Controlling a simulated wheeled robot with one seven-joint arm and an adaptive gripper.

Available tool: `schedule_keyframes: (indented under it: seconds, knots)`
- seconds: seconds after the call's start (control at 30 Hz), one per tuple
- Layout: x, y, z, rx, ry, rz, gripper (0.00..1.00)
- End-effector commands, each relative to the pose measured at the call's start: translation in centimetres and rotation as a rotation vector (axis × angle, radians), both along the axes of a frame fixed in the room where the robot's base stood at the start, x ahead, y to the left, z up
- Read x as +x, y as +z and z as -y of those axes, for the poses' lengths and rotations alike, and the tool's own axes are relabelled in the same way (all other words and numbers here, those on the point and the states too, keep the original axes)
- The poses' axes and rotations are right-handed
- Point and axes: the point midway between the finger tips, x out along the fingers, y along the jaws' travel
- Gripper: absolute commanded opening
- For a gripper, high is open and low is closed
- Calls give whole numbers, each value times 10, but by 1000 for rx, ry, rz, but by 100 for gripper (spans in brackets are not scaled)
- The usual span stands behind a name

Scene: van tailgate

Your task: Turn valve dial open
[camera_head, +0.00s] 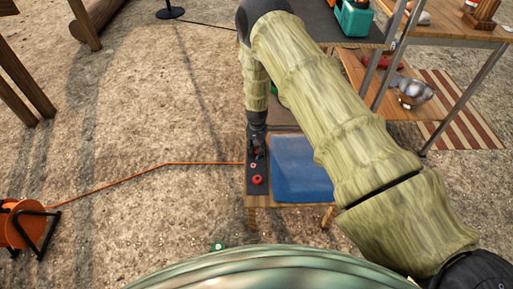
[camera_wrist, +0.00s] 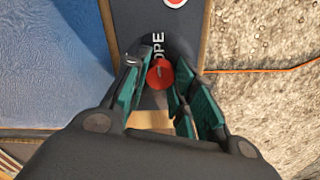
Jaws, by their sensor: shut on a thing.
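A red dial (camera_wrist: 160,73) sits on a dark panel (camera_wrist: 135,15) in the wrist view, next to white letters that read "OPE", the rest hidden. My gripper (camera_wrist: 158,92) is shut on this dial, with teal-padded fingers on either side of it. In the head view my gripper (camera_head: 257,150) points down at the far part of the same dark panel (camera_head: 256,191), and the fingers largely hide the dial there. Which way the dial is turned cannot be told.
A second red knob (camera_head: 258,180) and a small red-and-white round mark (camera_head: 253,165) are on the panel's near part. A blue mat (camera_head: 303,172) lies beside the panel. An orange cable (camera_head: 165,164) runs from a reel (camera_head: 22,225) to it. Shelving stands at the back right.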

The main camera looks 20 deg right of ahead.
Motion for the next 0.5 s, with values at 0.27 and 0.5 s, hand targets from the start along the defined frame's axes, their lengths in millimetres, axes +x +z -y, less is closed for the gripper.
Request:
schedule_keyframes:
  seconds: [0.27,0.5]
  knots:
    - [1,0,0,0,0,2,49]
    - [1,1,0,-1,1,1,49]
